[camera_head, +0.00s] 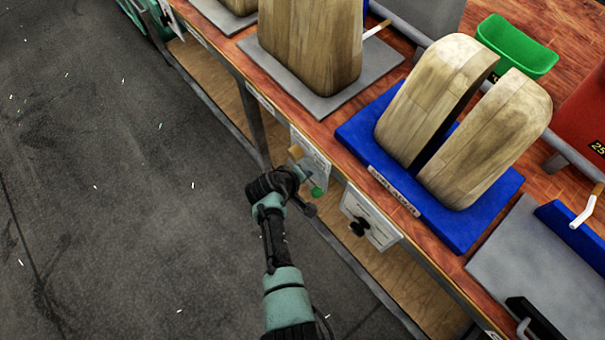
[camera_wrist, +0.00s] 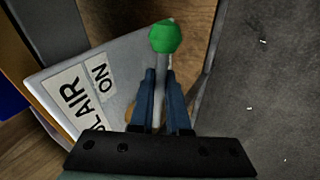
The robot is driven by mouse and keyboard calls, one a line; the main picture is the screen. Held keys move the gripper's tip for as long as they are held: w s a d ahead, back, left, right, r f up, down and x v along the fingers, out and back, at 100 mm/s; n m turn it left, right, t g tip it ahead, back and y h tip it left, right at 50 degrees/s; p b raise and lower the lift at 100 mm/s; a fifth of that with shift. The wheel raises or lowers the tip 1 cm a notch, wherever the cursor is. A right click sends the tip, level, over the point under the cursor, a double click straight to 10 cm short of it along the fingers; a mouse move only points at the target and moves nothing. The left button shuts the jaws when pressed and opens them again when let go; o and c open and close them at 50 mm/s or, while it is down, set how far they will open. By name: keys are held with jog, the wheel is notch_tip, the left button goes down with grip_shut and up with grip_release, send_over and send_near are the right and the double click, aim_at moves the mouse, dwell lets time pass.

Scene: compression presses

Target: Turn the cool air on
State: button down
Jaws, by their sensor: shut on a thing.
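A light grey control panel (camera_head: 311,153) hangs below the front edge of the wooden bench. In the wrist view its panel (camera_wrist: 118,70) carries labels reading "AIR" and "ON", partly cut off by my gripper. A lever with a green ball knob (camera_wrist: 165,36) stands out from it; the green knob also shows in the head view (camera_head: 317,192). My gripper (camera_wrist: 160,80) is shut on the lever's grey shaft, with the knob just beyond the fingertips. The lever's base is hidden behind my gripper.
A second white panel (camera_head: 369,216) with a black knob hangs to the right. The bench (camera_head: 345,165) carries wooden forms on a blue base (camera_head: 440,222). The grey floor (camera_head: 120,200) at left is clear.

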jog(key=shift+r+n+g+h, duration=0.3)
jog(key=shift+r+g+h, duration=0.3)
jog(key=shift+g, duration=0.1)
jog(key=c, duration=1.2)
grip_release()
jog(key=shift+o, duration=0.2)
jog(key=shift+r, duration=0.1)
jog(key=p+v, duration=0.3)
jog(key=v, duration=1)
jog(key=shift+w, duration=0.1)
